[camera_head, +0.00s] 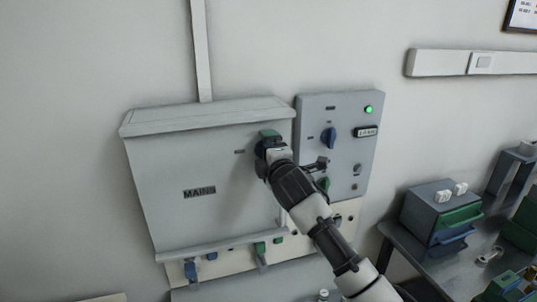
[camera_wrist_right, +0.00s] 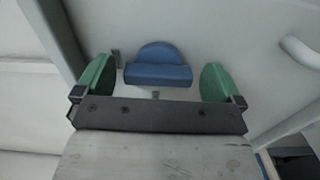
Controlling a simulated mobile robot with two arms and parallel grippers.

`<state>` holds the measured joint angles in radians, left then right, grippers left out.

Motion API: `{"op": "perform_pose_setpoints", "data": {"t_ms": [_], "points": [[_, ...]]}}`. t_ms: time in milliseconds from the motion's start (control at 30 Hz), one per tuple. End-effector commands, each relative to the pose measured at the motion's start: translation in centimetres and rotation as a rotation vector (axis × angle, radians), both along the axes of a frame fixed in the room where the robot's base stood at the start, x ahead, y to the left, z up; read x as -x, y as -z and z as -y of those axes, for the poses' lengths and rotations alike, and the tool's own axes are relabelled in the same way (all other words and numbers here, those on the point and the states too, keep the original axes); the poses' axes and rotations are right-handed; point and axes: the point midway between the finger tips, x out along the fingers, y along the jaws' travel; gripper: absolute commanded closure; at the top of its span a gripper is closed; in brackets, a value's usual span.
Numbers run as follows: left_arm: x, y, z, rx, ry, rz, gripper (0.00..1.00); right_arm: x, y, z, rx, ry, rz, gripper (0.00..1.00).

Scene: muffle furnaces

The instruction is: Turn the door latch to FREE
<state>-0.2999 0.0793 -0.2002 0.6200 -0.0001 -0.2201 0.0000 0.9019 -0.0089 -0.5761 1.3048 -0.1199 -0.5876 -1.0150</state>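The door latch is a blue knob (camera_wrist_right: 157,68) on the pale grey door of the MAINS cabinet (camera_head: 165,215). In the right wrist view its straight grip bar lies across the picture. My right gripper (camera_wrist_right: 156,80) is open, with one green finger on each side of the knob and a visible gap on both sides. In the head view my right gripper (camera_head: 269,146) is at the door's upper right and hides most of the latch. The label text by the latch is too small to read. My left gripper is not in view.
Coloured switches line the strip below. A bench (camera_head: 425,262) with drawer boxes stands at right.

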Motion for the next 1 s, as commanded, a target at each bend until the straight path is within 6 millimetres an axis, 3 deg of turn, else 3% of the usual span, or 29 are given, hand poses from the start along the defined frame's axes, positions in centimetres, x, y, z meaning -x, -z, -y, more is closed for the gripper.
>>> {"op": "perform_pose_setpoints", "data": {"t_ms": [433,1000], "points": [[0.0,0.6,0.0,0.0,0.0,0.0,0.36,1.0,0.1,0.4,0.002,0.001,0.004,0.02],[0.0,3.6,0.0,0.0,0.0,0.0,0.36,9.1,0.2,3.0,0.001,0.0,0.003,0.02]]}}
